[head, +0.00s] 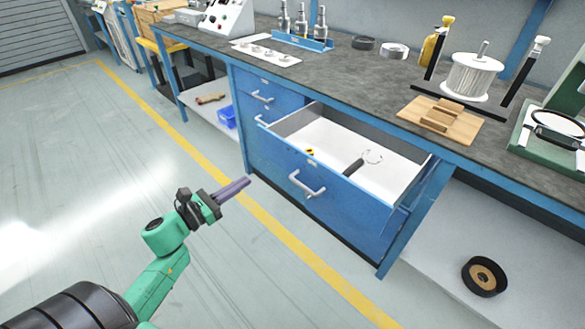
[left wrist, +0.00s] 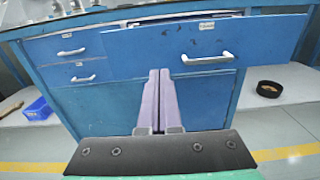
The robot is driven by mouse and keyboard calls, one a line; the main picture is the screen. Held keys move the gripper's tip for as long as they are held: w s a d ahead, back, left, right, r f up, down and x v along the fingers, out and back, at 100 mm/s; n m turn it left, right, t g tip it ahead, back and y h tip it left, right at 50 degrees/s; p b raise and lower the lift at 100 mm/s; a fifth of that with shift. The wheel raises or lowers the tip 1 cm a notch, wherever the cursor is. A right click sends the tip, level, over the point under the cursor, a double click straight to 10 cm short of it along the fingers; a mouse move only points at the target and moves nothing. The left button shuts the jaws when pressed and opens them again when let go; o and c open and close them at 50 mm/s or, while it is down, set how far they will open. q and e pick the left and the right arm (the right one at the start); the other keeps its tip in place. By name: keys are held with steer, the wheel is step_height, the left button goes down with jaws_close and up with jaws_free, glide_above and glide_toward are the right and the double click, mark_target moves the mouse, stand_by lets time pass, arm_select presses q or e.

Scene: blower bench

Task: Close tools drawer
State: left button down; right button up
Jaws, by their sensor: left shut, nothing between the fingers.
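The tools drawer (head: 330,185) is pulled out of the blue bench, with its white inside showing. A dark-handled tool with a ring and a small yellow and black item lie in it. Its front has a pale bar handle (head: 307,184); the handle also shows in the left wrist view (left wrist: 207,58). My left gripper (head: 248,181) is shut and empty, in front of the bench and to the left of the drawer handle, apart from it. In the left wrist view the closed fingers (left wrist: 160,75) point toward the bench front, below and left of the handle. My right gripper is not in view.
Two closed drawers (left wrist: 75,60) are left of the open one. The benchtop (head: 350,70) holds a wire spool (head: 472,77), wooden blocks (head: 440,118) and other parts. A black roll (head: 484,276) lies on the lower shelf at right. The floor in front is clear.

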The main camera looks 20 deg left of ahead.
mark_target(285, 155)
arm_select(q)
steer(key=x, duration=1.2)
steer(key=shift+w+r, duration=0.1)
steer(key=shift+w, duration=0.25)
steer(key=shift+w+d, duration=0.1)
steer(key=shift+w, duration=0.2)
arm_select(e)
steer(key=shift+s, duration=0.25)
